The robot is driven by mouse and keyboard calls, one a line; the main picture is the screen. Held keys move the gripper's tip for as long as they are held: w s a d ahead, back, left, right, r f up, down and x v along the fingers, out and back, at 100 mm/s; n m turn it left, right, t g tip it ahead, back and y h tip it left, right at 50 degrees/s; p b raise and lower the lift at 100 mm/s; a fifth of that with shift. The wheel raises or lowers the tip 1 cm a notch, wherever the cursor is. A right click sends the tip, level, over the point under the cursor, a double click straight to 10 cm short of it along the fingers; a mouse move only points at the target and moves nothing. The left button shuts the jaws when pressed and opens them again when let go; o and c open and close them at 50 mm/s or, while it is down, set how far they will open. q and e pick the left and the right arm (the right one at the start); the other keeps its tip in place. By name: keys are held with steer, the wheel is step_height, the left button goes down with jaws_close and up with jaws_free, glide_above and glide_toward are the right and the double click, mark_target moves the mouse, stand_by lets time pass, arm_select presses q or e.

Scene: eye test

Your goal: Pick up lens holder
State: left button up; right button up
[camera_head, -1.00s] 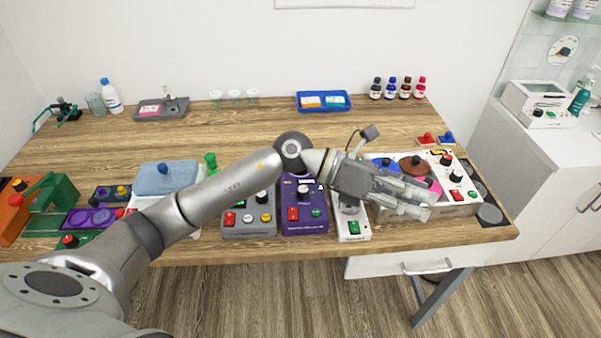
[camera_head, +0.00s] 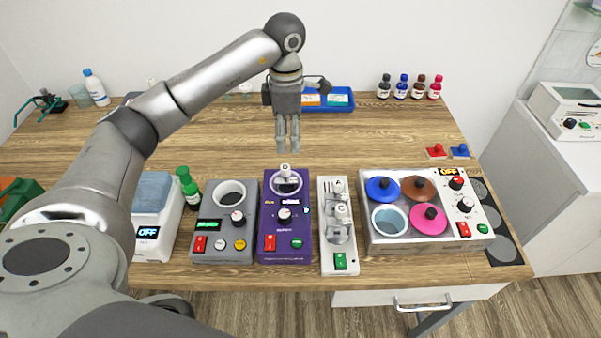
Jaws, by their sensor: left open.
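I cannot say for certain which thing is the lens holder. A small white-topped piece (camera_head: 285,172) stands in the round opening at the back of the purple device (camera_head: 271,220). Clear and metallic parts (camera_head: 341,222) sit on the narrow white device (camera_head: 352,262) to its right. My left gripper (camera_head: 288,147) is open and empty. It points down over the wooden table behind the purple device, its fingertips apart from that device in the picture. My right gripper is not in view.
A grey device (camera_head: 208,247) stands left of the purple one. A wide white box (camera_head: 400,241) with coloured round lids is at the right. A blue tray (camera_head: 345,108) and small bottles (camera_head: 402,87) are at the back. The table (camera_head: 390,135) between is clear.

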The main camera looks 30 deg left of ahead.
mark_target(285, 167)
arm_select(q)
steer(key=shift+s+a+f+p, duration=0.1)
steer(key=shift+s+f+p, duration=0.3)
steer(key=shift+f, duration=0.25)
steer(key=f, duration=0.1)
steer(key=s+f, duration=0.1)
steer(key=shift+s+f+p, duration=0.15)
steer(key=shift+f+p, duration=0.25)
steer(key=shift+w+f, duration=0.2)
steer(key=shift+f, duration=0.1)
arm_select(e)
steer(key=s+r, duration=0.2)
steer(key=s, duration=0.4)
arm_select(q)
step_height(285, 167, down, 4)
steer(key=p, duration=0.3)
steer(key=shift+s+f, duration=0.15)
steer(key=shift+f, duration=0.55)
steer(key=shift+c, duration=0.4)
steer(key=c, duration=0.7)
steer(key=shift+c, duration=1.2)
jaws_close()
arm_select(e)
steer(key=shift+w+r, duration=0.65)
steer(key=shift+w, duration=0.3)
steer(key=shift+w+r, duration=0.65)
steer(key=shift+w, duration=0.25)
